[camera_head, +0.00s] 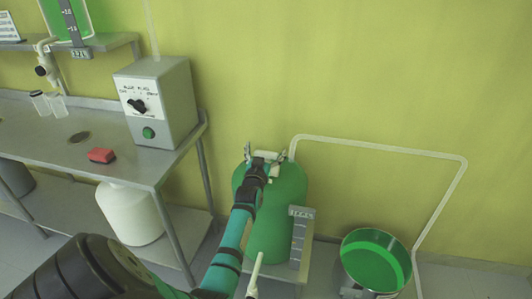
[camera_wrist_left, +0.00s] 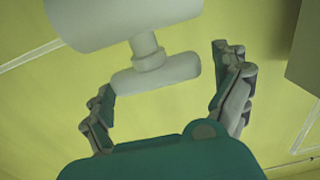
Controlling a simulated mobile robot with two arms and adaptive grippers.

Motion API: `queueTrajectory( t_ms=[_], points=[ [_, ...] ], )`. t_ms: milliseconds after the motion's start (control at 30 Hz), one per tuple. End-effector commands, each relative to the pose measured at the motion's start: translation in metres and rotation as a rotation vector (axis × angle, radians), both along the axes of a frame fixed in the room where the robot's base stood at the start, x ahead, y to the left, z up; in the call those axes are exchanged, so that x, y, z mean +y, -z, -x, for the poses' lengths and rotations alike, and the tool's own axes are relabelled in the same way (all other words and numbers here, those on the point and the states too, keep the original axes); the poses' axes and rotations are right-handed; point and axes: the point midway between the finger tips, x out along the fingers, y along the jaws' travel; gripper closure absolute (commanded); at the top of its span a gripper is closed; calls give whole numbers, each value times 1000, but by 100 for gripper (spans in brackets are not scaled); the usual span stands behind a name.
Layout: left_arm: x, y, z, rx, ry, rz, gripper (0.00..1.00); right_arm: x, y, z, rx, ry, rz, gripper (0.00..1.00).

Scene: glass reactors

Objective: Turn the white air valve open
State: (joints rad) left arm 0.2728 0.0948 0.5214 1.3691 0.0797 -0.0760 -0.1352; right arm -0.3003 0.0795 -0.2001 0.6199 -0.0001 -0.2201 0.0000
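The white air valve (camera_head: 272,155) sits at the top of the green vessel (camera_head: 285,185), mostly hidden behind my left gripper (camera_head: 264,153) in the head view. In the left wrist view the valve shows as a thick white body with a short stem and a bar-shaped handle (camera_wrist_left: 155,74). My left gripper (camera_wrist_left: 163,75) is open, with one finger on each side of the handle. A gap shows between the handle and the right finger; the left finger is close to the handle's left end, and contact cannot be told. My right gripper is not in view.
A white pipe (camera_head: 380,147) runs right from the vessel along the yellow wall. A green-filled round pan (camera_head: 376,260) stands lower right. At left, a metal table (camera_head: 60,140) carries a grey control box (camera_head: 165,100) and a red sponge (camera_head: 101,155). A white container (camera_head: 130,213) stands beneath.

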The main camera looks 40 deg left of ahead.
Motion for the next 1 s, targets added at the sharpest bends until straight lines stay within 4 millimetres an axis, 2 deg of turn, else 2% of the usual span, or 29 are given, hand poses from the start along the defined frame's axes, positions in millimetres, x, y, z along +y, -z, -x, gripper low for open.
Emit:
queueTrajectory(
  t_ms=[233,367,800,1000],
  points=[
    [-1,2,0,3,2,3,0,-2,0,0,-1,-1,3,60],
    [-7,4,8,5,3,4,0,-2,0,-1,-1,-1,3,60],
    [-48,3,84,5,1,4,0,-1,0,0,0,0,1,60],
    [-59,2,102,2,1,2,0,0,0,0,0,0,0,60]
  ],
)
